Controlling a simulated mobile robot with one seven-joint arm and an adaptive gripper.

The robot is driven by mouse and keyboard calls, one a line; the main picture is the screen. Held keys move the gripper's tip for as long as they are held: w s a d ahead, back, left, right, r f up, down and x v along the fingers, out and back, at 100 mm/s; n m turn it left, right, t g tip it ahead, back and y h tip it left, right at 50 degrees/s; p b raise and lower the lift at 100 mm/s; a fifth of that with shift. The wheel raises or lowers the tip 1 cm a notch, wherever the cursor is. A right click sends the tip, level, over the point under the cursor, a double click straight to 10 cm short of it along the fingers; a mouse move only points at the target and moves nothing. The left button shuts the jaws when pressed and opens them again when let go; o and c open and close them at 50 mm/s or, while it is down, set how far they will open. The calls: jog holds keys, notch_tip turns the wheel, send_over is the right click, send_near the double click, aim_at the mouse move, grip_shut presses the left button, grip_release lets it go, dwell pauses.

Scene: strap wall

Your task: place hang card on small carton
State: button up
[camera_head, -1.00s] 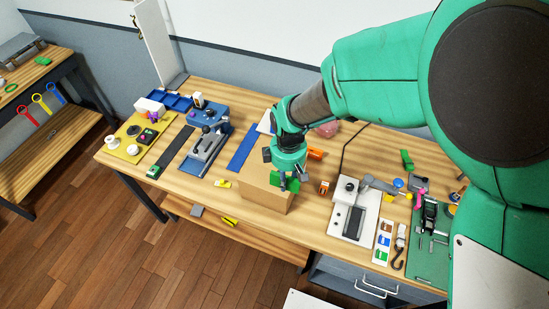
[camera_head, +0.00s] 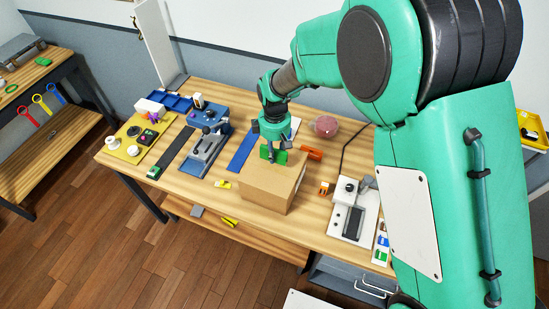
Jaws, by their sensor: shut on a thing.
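My gripper (camera_head: 274,156) is shut on a small green piece, which I take to be the hang card (camera_head: 282,157). It shows on both sides of the fingers, and the fingers hide its middle. The small carton (camera_head: 264,199) is a closed brown cardboard box on the wooden bench. The gripper and the card are over the back left part of the carton's top. I cannot tell whether the card touches the carton.
A blue strip (camera_head: 241,151) lies left of the carton, with a blue and grey device (camera_head: 208,146) beyond it. An orange piece (camera_head: 312,154) and a pink ball (camera_head: 326,126) are behind it. A white device (camera_head: 352,215) stands to the right.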

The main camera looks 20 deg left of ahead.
jog(key=shift+f, duration=0.1)
jog(key=shift+f, duration=1.65)
jog(key=shift+f, duration=0.1)
jog(key=o, duration=0.7)
jog(key=shift+o, duration=0.2)
notch_tip(320, 180, up, 12)
jog(key=shift+r, duration=0.1)
